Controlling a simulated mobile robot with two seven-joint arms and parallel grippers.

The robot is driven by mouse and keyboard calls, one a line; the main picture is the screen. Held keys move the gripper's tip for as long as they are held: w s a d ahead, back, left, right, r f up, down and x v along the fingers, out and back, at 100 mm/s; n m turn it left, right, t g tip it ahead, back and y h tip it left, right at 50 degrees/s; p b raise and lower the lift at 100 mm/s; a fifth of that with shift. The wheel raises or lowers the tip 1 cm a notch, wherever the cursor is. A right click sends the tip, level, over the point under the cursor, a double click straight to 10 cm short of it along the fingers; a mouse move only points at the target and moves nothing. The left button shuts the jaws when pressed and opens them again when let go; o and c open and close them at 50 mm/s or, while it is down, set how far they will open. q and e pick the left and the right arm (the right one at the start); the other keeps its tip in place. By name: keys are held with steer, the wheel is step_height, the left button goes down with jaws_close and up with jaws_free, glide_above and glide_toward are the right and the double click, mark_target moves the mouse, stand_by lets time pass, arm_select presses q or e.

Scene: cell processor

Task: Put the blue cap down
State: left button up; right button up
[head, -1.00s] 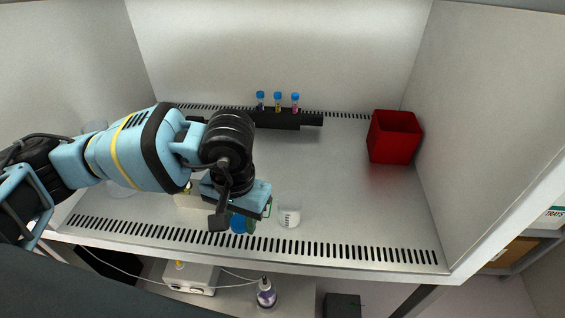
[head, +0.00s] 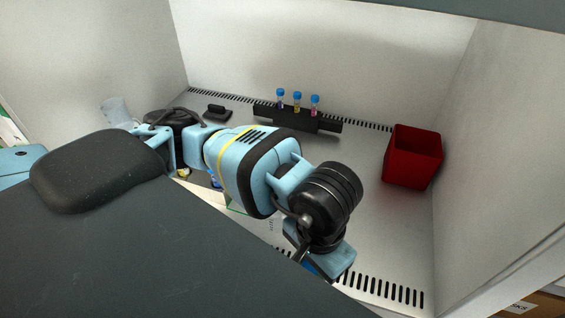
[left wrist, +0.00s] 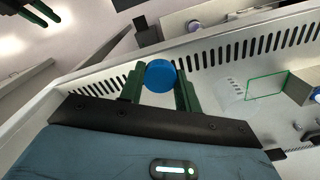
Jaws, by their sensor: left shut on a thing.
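The round blue cap (left wrist: 160,76) sits between the two green fingers of my left gripper (left wrist: 161,84) in the left wrist view. The fingers are shut on its sides, above the front slotted strip of the cabinet floor. In the head view my left gripper (head: 322,266) is over the front strip, with its fingertips mostly hidden. A dark gripper with green fingers, seemingly my right one (left wrist: 32,14), is cut off at the top left of the left wrist view. I cannot tell how far it is open.
A black rack (head: 290,117) with three blue-capped tubes (head: 297,101) stands at the back. A red bin (head: 412,158) stands at the right wall. The floor between the rack, bin and arm is clear. The slotted front strip (head: 385,291) borders the cabinet edge.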

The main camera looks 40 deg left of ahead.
arm_select(q)
steer(key=shift+d, duration=0.25)
steer(key=shift+s+a, duration=0.1)
steer(key=shift+s, duration=0.05)
